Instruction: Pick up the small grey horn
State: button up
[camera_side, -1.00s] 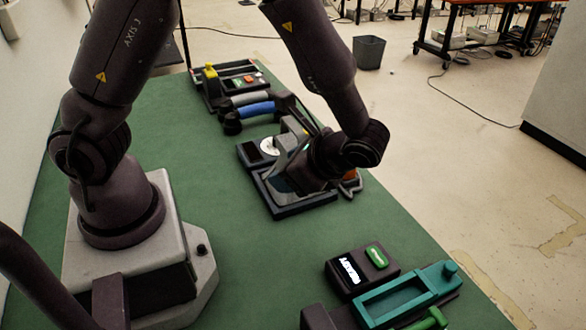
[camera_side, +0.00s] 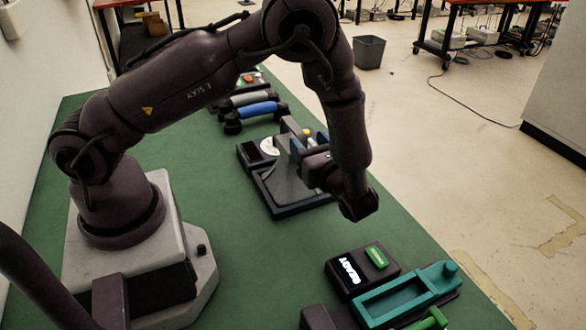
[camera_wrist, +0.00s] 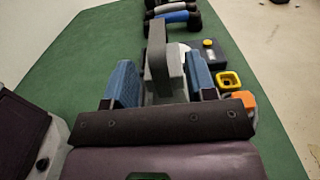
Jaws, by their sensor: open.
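My gripper (camera_wrist: 160,82) is open, its two blue fingers on either side of a grey upright piece (camera_wrist: 157,55) in the wrist view. The piece is dark on the left and lighter on the right; I cannot tell whether it is the small grey horn or touches a finger. In the side view my gripper (camera_side: 305,148) is tilted over a dark tray (camera_side: 290,211), and my wrist partly hides what is there. A light grey handset (camera_side: 244,99) lies farther back beside a blue handset (camera_side: 258,110); the blue one also shows in the wrist view (camera_wrist: 175,16).
A yellow ring-shaped part (camera_wrist: 230,80) and an orange part (camera_wrist: 243,102) sit right of my fingers. A dark box with a lit label (camera_side: 350,270) and a teal tray (camera_side: 410,290) stand near the front right. Green mat (camera_side: 235,250) is bare between.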

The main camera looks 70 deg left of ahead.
jog(key=shift+s+a, duration=0.15)
jog(key=shift+a, duration=2.75)
grip_shut()
